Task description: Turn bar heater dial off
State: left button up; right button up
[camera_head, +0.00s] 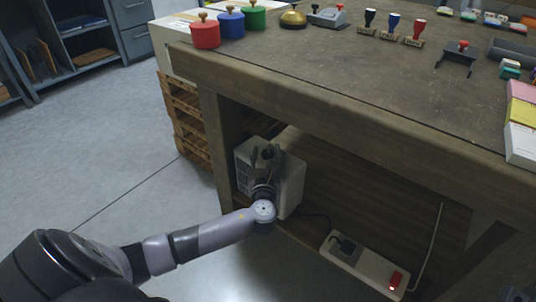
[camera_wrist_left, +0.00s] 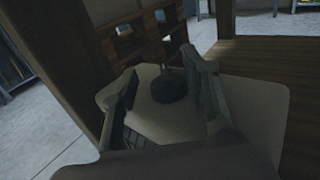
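The bar heater (camera_head: 292,180) is a pale box standing under the workbench, with a dark cable running from it. My left gripper (camera_head: 266,152) is at the heater and hides part of its face and top. In the left wrist view, the dark round dial (camera_wrist_left: 169,88) sits on the pale heater body (camera_wrist_left: 160,122). My left gripper (camera_wrist_left: 160,70) is open there, with one finger on each side of the dial. I cannot tell whether the fingers touch it. The dial's setting is not readable. My right gripper is not in view.
The workbench top (camera_head: 330,70) overhangs the heater, and its wooden leg (camera_head: 222,130) stands close on the left. A power strip (camera_head: 365,265) with a red switch (camera_head: 396,280) lies on the right. Wooden pallets (camera_head: 183,115) stand behind the leg. Open floor (camera_head: 100,150) lies left.

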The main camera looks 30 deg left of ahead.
pick_arm(q)
jog(key=o, duration=0.3)
jog(key=shift+d, duration=0.1)
jog(key=shift+d, duration=0.1)
jog(key=shift+s+d+f, duration=0.1)
jog(key=shift+s+d, duration=0.1)
jog(key=v, duration=1.1)
jog(key=shift+s+a, duration=0.1)
jog(key=shift+s, duration=0.15)
